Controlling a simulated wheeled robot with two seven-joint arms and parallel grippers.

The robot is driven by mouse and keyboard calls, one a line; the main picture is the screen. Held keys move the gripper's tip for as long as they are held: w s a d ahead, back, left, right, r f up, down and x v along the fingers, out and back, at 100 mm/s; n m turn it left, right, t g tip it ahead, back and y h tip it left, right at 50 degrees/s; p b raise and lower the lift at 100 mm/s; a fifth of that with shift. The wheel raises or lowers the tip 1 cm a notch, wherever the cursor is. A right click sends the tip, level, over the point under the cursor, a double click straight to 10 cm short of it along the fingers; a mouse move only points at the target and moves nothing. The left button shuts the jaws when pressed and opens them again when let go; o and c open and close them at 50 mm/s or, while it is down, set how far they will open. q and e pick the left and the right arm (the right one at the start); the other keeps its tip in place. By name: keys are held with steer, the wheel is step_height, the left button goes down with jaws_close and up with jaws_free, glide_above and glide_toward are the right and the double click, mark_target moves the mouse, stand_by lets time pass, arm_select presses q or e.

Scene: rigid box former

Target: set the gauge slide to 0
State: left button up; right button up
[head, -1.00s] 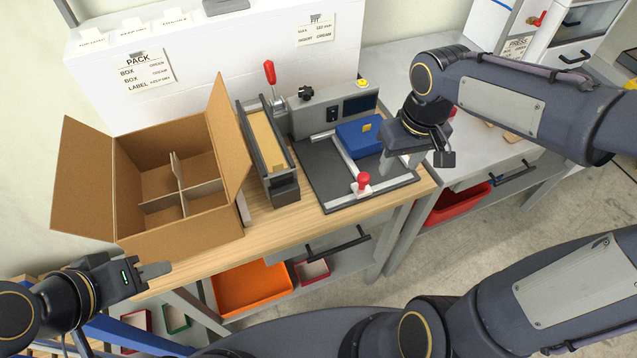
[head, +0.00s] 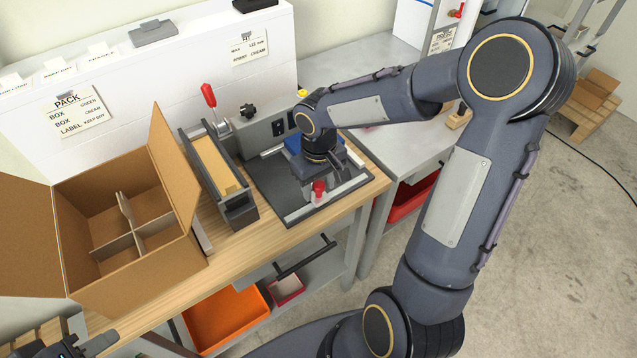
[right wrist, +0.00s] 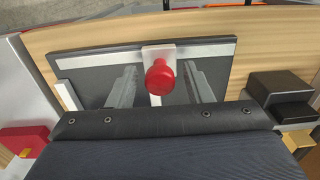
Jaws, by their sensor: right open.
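The gauge slide is a pale block with a red knob (head: 319,187) near the front edge of a dark plate (head: 272,190). In the right wrist view the red knob (right wrist: 159,77) and its pale slide block (right wrist: 152,52) sit on a light rail (right wrist: 205,50). My right gripper (right wrist: 162,84) is open, with one finger on each side of the knob; contact cannot be told. In the head view my right gripper (head: 320,176) hangs over the plate and partly hides it. My left gripper (head: 98,343) is at the bottom left, cut by the frame edge.
A blue block (head: 292,144) on the plate is mostly hidden by my right arm. A lever with a red handle (head: 209,95) and a long narrow tray (head: 238,208) stand left of the plate. An open cardboard box (head: 140,275) is further left.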

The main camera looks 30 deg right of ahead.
jaws_close()
steer(key=a+b, duration=0.1)
steer(key=a, duration=0.3)
steer(key=a+b, duration=0.1)
steer(key=a, duration=0.2)
steer(key=shift+s+b, duration=0.25)
steer(key=shift+b, duration=0.1)
steer(key=shift+a, duration=0.1)
jaws_free()
step_height(320, 180, up, 8)
stand_by(0.3)
steer(key=shift+s, duration=0.1)
stand_by(0.4)
